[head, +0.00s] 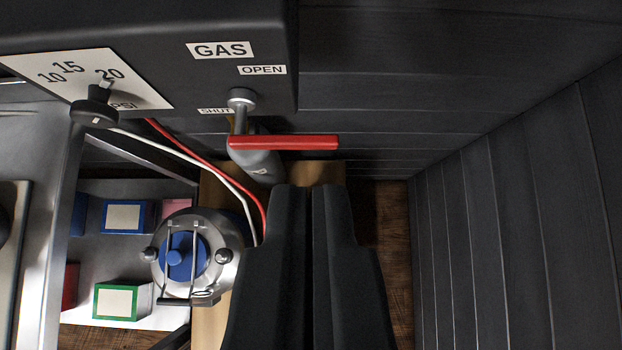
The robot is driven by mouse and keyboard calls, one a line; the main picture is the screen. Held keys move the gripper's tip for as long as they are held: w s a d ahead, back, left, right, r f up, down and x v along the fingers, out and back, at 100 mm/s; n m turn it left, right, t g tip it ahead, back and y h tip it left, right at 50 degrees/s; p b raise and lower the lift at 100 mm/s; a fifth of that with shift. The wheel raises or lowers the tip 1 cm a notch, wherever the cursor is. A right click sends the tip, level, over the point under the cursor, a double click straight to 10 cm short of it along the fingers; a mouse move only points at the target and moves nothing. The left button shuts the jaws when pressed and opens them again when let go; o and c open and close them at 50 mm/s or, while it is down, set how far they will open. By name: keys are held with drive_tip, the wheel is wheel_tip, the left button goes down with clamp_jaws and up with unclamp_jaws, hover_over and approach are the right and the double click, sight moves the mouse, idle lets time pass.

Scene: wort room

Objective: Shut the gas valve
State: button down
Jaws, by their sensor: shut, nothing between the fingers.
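The gas valve has a long red handle (290,142) that points to the right in the head view, at the lower edge of a dark panel. A grey stem and body (242,100) join it to the panel. A GAS label (220,50) and an OPEN label (262,70) sit above it, and a partly covered SHUT label (215,111) is to its left. My gripper (312,188) is shut and empty. Its fingertips lie just below the red handle in the picture. I cannot tell the gap in depth between them.
A black knob (95,105) on a PSI dial plate (50,72) is at the left. A red and a white hose run down to a metal keg (183,260) with a blue top. Shelved boxes (122,302) stand beside it. A dark plank wall (490,200) bounds the right.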

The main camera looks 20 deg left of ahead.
hover_over(309, 147)
drive_tip(key=s, duration=0.1)
wheel_tip(309, 147, down, 6)
drive_tip(key=f, duration=0.3)
drive_tip(key=shift+s+d+f, duration=0.15)
drive_tip(key=shift+d+f, duration=0.05)
drive_tip(key=shift+d, duration=0.1)
drive_tip(key=shift+f, duration=0.5)
